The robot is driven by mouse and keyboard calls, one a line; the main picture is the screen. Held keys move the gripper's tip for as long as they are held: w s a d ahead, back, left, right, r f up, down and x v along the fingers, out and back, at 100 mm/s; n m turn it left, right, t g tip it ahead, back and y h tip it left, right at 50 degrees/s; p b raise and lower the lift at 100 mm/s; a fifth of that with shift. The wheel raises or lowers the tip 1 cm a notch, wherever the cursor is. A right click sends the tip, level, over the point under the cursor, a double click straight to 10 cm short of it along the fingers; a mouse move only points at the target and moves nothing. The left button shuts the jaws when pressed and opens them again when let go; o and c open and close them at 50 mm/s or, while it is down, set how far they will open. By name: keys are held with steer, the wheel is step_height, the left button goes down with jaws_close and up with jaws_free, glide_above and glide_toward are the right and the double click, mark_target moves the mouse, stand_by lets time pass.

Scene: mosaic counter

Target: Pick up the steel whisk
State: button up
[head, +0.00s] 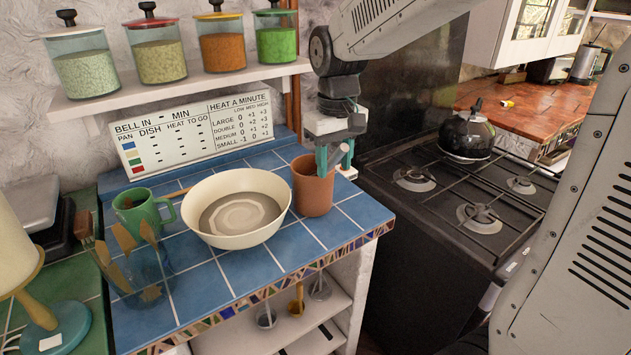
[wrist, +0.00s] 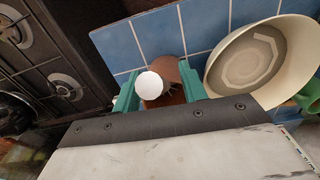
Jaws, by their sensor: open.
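The terracotta pot (head: 312,190) stands upright at the right end of the blue tiled counter. My gripper (head: 335,160) points down over the pot, its green fingers apart near the rim. In the wrist view my gripper (wrist: 160,90) is open, with the pot (wrist: 168,68) between and below its fingers. A white round end (wrist: 149,85) shows between the fingers, with thin dark lines beside it. It may be the end of the steel whisk, but I cannot tell for sure. No whisk shows clearly in the head view; the pot and gripper may hide it.
A cream bowl (head: 236,238) stands just left of the pot. A green mug (head: 143,212) and a glass jar of wooden utensils (head: 150,290) are farther left. A shelf of jars (head: 185,88) is above. The black stove (head: 430,240) with a kettle (head: 466,136) is at right.

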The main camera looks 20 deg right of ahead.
jaws_close()
steer(key=shift+r, duration=0.1)
